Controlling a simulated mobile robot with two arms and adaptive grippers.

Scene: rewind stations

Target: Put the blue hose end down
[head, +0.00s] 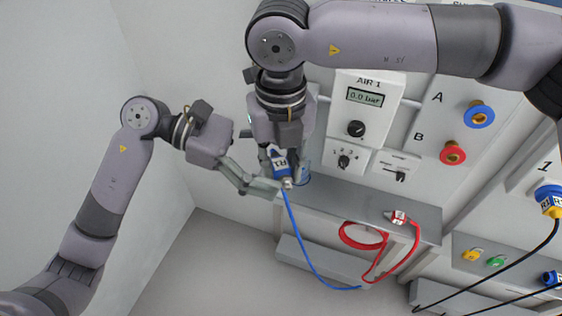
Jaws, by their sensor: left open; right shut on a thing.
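The blue hose end (278,166), a blue and white fitting marked R1 with a metal tip, hangs at the middle of the head view. My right gripper (279,153) comes down from above and is shut on it. The blue hose (301,238) runs from it down toward the floor. My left gripper (262,182) is open, just left of and slightly below the fitting. I cannot tell whether its fingers touch the fitting. A grey shelf (345,208) lies behind and to the right. My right arm hides part of the wall panel.
A red hose end (399,217) lies on the shelf, its red hose (411,255) hanging down. The AIR 1 unit (367,102) reads 0.0 bar. Blue port A (480,114) and red port B (453,153) are on the panel. Black cables hang at right. The shelf's middle looks clear.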

